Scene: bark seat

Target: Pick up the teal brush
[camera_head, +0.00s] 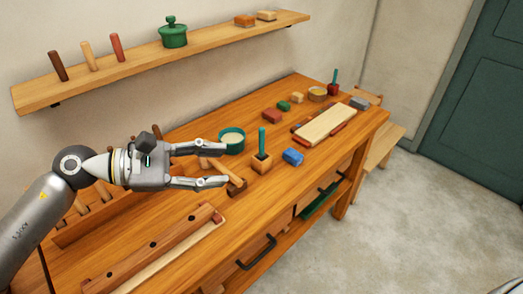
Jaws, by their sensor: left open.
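Two upright teal handles show in the head view, and I cannot tell for certain which is the brush. The nearer teal handle (262,142) stands in a small wooden block (260,164) near the middle of the bench. The farther, smaller teal handle (335,76) stands in a red holder (333,89) at the back right. My left gripper (224,165) is open, with its fingers pointing right towards the nearer handle. It appears empty and apart from both handles. The lower ends of both handles are hidden. My right gripper is out of view.
The wooden bench (160,277) holds a teal-rimmed round pot (232,139), a wooden mallet-like tool (236,186), a blue block (293,156) and a pale board (325,124). A long wooden bar (150,250) lies in front. A wall shelf (130,62) runs behind.

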